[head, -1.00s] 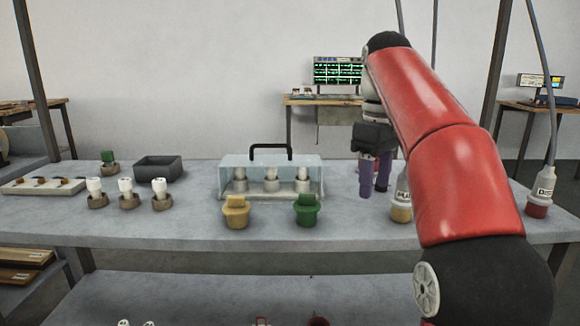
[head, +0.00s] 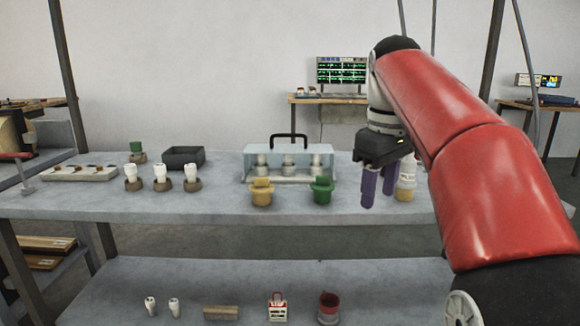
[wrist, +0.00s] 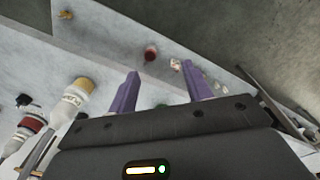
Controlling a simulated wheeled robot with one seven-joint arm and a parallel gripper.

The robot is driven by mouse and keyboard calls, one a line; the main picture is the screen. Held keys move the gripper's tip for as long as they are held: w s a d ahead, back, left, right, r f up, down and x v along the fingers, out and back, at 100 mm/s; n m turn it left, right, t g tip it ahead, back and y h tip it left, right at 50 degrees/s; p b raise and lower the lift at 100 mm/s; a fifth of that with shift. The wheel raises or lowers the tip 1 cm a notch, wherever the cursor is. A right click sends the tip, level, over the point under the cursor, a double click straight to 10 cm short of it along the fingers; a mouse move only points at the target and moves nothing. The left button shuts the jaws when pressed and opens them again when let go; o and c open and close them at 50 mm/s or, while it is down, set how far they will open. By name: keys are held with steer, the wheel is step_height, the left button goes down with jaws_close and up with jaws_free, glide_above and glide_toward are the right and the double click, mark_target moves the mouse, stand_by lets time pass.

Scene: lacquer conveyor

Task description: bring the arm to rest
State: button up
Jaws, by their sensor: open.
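My gripper (head: 377,187) is a dark block with two purple fingers. It hangs above the right part of the grey table (head: 100,205), right of the green-topped pot (head: 322,190). The fingers are apart with nothing between them, and they also show in the wrist view (wrist: 160,90). My red arm reaches in from the right of the head view. It hides the right end of the table there.
A labelled bottle with a yellow base (head: 405,180) stands just behind and right of my gripper. A clear case with a black handle (head: 290,150) and a yellow pot (head: 262,191) stand left of it. A lower shelf (head: 110,300) holds small items, including a red cup (head: 328,308).

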steer(key=s+f+m+t, duration=0.4)
steer(key=s+f+m, duration=0.4)
steer(key=s+f, duration=1.2)
steer(key=shift+f+t, duration=0.4)
steer(key=shift+f, duration=0.4)
